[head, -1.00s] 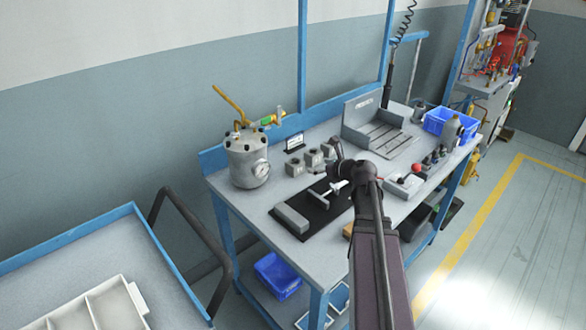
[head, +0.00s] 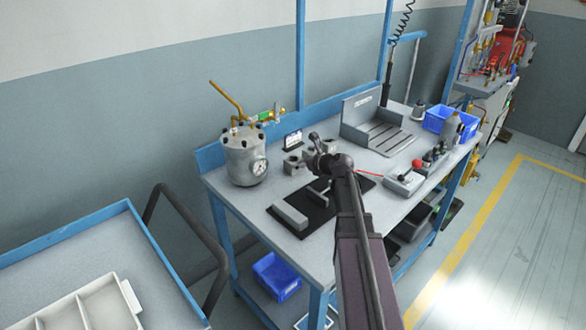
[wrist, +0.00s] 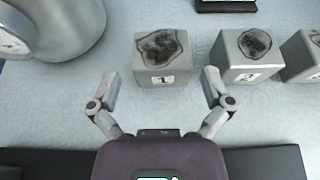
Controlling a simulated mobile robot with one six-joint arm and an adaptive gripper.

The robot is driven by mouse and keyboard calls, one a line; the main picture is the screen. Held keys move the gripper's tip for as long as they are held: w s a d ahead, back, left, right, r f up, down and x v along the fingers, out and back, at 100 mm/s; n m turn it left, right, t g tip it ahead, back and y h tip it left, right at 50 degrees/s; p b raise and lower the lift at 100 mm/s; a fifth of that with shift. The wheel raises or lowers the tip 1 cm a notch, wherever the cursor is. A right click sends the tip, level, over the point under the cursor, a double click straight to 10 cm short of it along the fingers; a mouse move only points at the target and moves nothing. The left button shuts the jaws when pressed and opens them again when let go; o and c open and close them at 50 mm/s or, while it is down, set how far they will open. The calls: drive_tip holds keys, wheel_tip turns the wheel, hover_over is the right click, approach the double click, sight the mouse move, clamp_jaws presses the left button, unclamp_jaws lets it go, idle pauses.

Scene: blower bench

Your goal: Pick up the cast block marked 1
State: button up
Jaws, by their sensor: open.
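The cast block marked 1 (wrist: 161,57) is a grey cube with a dark rough patch on top and a "1" label on its front face. In the wrist view it sits on the bench just beyond my open gripper (wrist: 160,85), roughly centred between the fingertips and apart from them. In the head view the block (head: 293,166) is the leftmost of the row. There my gripper (head: 313,148) is partly hidden by my arm. The block marked 2 (wrist: 246,56) stands to its right, close to the right finger.
A third block (wrist: 306,56) is cut off at the right edge of the wrist view. A metal pressure pot (head: 244,157) with a gauge stands left of the blocks. A small sign (head: 292,140) stands behind them. A black mat with a grey bar (head: 290,215) lies in front.

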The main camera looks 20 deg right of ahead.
sight(297, 160)
drive_tip(key=shift+w, duration=0.15)
drive_tip(key=shift+b+x, duration=0.9)
drive_tip(key=shift+x, duration=1.1)
drive_tip(key=shift+w+a+f, duration=0.2)
drive_tip(key=shift+w+f, duration=0.1)
drive_tip(key=shift+w, duration=0.25)
drive_tip(key=shift+d, duration=0.1)
drive_tip(key=c, duration=1.1)
